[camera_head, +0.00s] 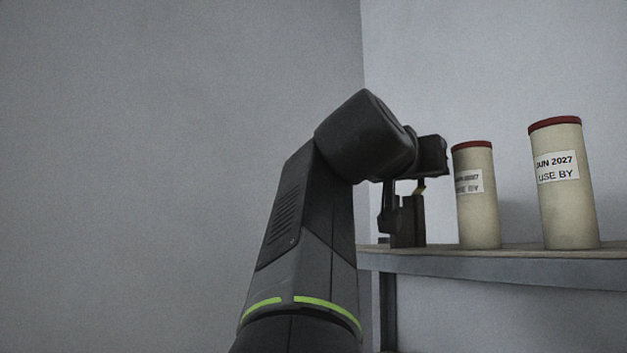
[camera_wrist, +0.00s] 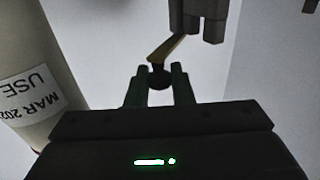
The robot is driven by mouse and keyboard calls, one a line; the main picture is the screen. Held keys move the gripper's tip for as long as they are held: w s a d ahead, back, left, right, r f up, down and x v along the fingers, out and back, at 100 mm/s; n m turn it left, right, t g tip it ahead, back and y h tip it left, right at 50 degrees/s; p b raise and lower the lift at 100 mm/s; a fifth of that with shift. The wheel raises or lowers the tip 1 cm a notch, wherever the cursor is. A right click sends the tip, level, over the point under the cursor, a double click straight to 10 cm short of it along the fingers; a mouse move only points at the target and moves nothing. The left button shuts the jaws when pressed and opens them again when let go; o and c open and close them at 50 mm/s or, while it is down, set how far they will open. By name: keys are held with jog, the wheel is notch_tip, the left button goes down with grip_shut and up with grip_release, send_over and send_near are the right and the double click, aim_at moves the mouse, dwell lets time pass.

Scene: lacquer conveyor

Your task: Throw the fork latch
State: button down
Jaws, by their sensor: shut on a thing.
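The fork latch shows in the wrist view as a brass-coloured lever (camera_wrist: 166,47) with a dark round knob (camera_wrist: 159,78) at its near end. The lever's other end meets a dark grey block (camera_wrist: 203,20). My gripper (camera_wrist: 159,72) has one finger on each side of the knob and is shut on it. In the head view a bit of the brass lever (camera_head: 419,190) shows above a dark upright block (camera_head: 409,222) on the shelf. My arm and wrist hide much of the latch there.
Two cream canisters with red lids, a nearer one (camera_head: 563,205) and another (camera_head: 480,215), stand on the shelf (camera_head: 500,264) right of the latch. A labelled canister (camera_wrist: 35,70) is close on the left in the wrist view. The space left of my arm is bare wall.

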jog(key=c, duration=1.3)
grip_release()
jog(key=b+v, duration=0.3)
jog(key=v, duration=1)
jog(key=shift+s+a, duration=0.25)
